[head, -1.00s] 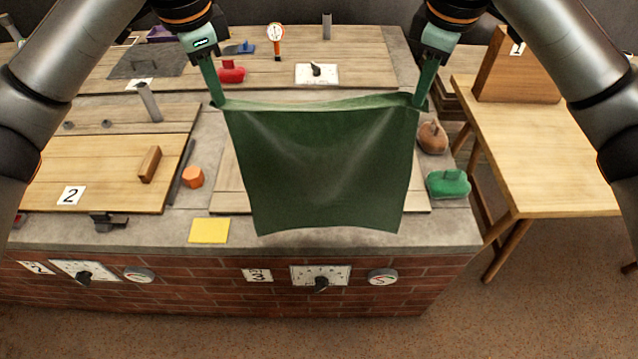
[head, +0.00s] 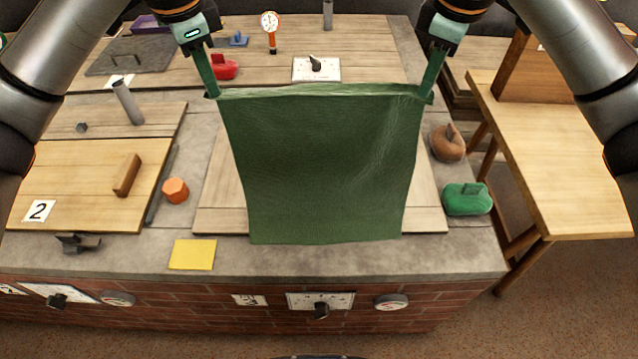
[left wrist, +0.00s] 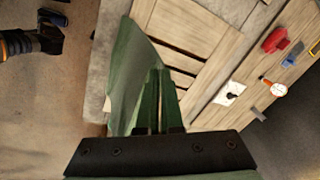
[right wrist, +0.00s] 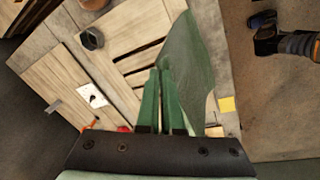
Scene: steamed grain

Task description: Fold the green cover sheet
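The green cover sheet (head: 320,165) hangs between my two grippers in the head view, its top edge drawn across and its lower part hanging over a wooden slatted panel on the counter. My left gripper (head: 212,94) is shut on its upper left corner, and my right gripper (head: 428,98) is shut on its upper right corner. The sheet also shows beside the closed fingers in the left wrist view (left wrist: 130,75) and in the right wrist view (right wrist: 190,60). Whether its bottom edge touches the counter is hard to tell.
A yellow card (head: 192,254), an orange hexagonal piece (head: 175,190) and a wooden board marked 2 (head: 80,185) lie left of the sheet. A brown pot-like item (head: 447,145) and a green weight (head: 466,200) lie right. A wooden table (head: 560,150) stands further right.

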